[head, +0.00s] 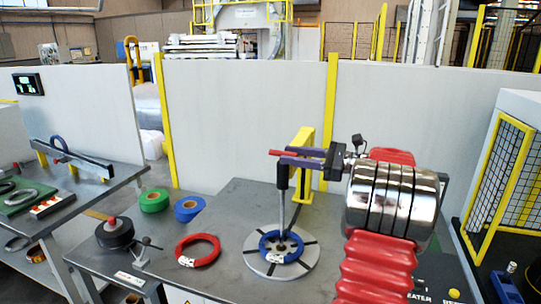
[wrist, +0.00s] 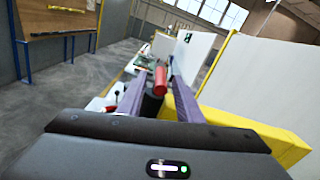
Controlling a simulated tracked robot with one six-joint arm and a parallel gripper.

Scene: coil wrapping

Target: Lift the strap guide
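The strap guide, as I take it, has a black upright grip (head: 282,176) on a grey rod and a red bar (head: 283,152) across its top. The rod stands over a round grey turntable (head: 255,264) carrying a blue coil (head: 280,246). My gripper (head: 287,157) reaches in from the right at the guide's top, its two purple fingers apart. In the wrist view the red end (wrist: 160,80) and black grip (wrist: 152,106) show between my fingers (wrist: 159,85), with a gap on the right finger's side. Contact with the left finger cannot be told.
A yellow post (head: 304,150) stands close behind my gripper; its yellow beam (wrist: 245,132) is just right of my fingers. A red coil (head: 198,250), green roll (head: 154,200), blue roll (head: 189,208) and black dispenser (head: 115,234) lie left on the bench. White panels (head: 250,120) close off the back.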

